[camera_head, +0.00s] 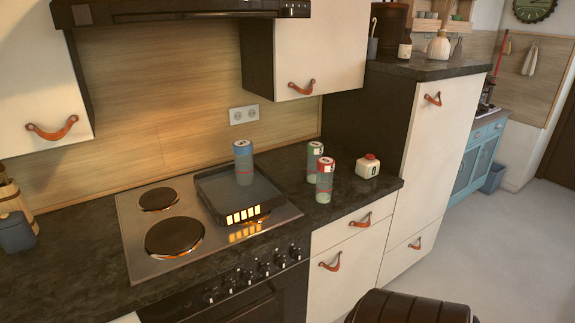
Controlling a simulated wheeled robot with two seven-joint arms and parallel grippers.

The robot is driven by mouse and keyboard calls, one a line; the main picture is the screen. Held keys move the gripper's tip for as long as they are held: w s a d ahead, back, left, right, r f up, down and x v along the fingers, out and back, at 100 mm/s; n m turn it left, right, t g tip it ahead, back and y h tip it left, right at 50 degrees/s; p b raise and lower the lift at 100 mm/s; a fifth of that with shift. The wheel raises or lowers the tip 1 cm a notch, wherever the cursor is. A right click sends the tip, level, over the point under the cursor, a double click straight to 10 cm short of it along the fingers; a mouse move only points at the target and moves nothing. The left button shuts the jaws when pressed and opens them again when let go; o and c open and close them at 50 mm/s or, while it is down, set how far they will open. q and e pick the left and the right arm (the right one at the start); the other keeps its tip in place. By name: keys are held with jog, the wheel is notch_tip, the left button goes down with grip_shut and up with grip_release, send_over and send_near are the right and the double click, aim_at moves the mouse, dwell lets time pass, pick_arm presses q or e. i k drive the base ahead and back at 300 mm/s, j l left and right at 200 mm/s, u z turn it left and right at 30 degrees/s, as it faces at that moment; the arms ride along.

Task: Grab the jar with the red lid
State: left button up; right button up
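The jar with the red lid (325,183) stands upright on the dark countertop, right of the stove. Its body is clear with pale greenish contents. Just behind it and slightly left stands a similar jar with a green lid (313,156), partly hidden by it. A third jar with a blue lid (244,165) stands upright on a dark tray on the stove. Neither my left gripper nor my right gripper is in view.
A small white container with a red cap (367,167) stands right of the jars. The dark tray (264,208) and hot plates (174,237) lie left. A tall cabinet (434,130) rises at the right. Bare countertop (352,193) lies right of the red-lidded jar.

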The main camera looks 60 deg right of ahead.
aim_at(325, 165)
jog(key=z, duration=2.1)
jog(key=i+l+u, duration=0.15)
jog(key=u, duration=0.2)
jog(key=i+l+u, duration=0.15)
jog(key=l+u, duration=0.25)
jog(key=i+l+u, duration=0.1)
jog(key=u, duration=0.25)
jog(key=l, duration=0.1)
